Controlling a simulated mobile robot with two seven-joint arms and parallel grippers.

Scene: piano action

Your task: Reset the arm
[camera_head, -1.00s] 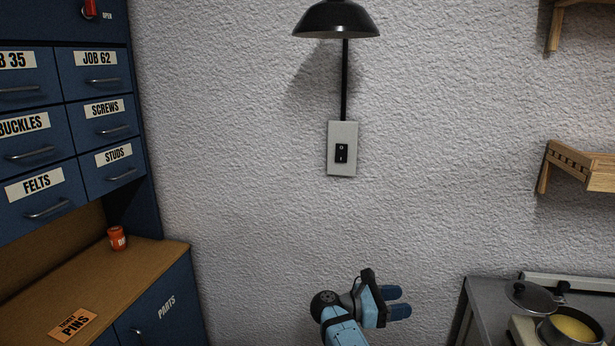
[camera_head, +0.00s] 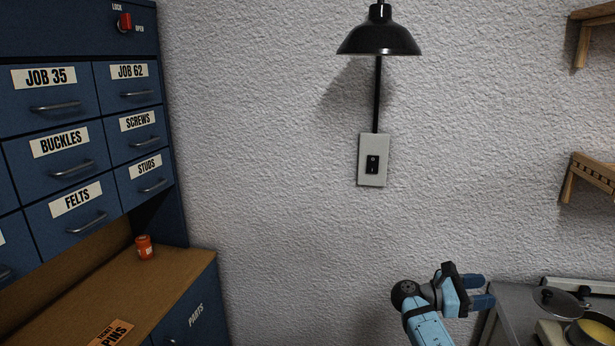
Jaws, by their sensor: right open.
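My right gripper (camera_head: 484,292) shows at the lower right of the head view, at the end of my light blue arm. Its two dark blue fingers point right and stand apart with nothing between them. It is in front of the textured wall, near the left end of the grey counter in the picture. It touches nothing that I can see. My left gripper is not in the picture.
A blue drawer cabinet (camera_head: 98,117) with a brown worktop (camera_head: 178,283) stands on the left, with an orange jar (camera_head: 144,247) on it. A black lamp (camera_head: 379,40) hangs above a wall switch (camera_head: 372,160). A pot (camera_head: 590,331) and lid (camera_head: 560,303) are at right.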

